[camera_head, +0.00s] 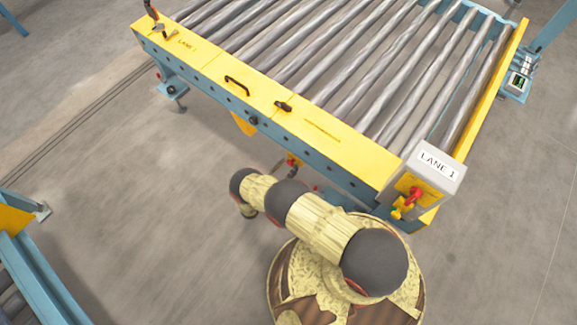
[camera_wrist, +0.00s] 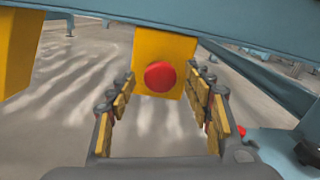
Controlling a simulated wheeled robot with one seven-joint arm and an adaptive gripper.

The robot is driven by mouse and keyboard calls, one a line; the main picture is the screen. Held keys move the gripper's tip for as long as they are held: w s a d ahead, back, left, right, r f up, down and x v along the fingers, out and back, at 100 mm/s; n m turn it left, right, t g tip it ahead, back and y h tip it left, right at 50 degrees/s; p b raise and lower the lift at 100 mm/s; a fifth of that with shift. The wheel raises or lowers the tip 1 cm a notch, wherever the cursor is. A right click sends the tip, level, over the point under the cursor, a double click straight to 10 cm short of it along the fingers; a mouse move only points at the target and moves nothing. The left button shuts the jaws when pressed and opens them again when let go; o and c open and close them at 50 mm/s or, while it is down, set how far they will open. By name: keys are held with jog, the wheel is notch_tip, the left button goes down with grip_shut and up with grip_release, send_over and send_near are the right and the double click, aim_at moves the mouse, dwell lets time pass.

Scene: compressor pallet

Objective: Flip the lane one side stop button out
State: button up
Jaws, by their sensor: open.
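A round red button (camera_wrist: 160,76) sits on the front face of a yellow box (camera_wrist: 165,46) under a blue beam in the wrist view. My gripper (camera_wrist: 160,88) is open and empty, with its fingers on either side of the button in the picture. The button appears beyond the fingertips; I cannot tell the exact gap. I cannot tell from this view whether the button is pressed in or out. In the head view, the conveyor side hides most of the area below it, and I cannot make out this button clearly.
The roller conveyor (camera_head: 330,60) has a yellow and blue side rail (camera_head: 255,90). A grey LANE 1 box (camera_head: 437,170) with a red knob (camera_head: 414,193) stands at its near corner. A blue beam (camera_wrist: 130,22) crosses above the button.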

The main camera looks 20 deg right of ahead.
jog(key=shift+w+d, duration=0.3)
jog(key=shift+d, duration=0.15)
grip_shut()
dwell(0.6)
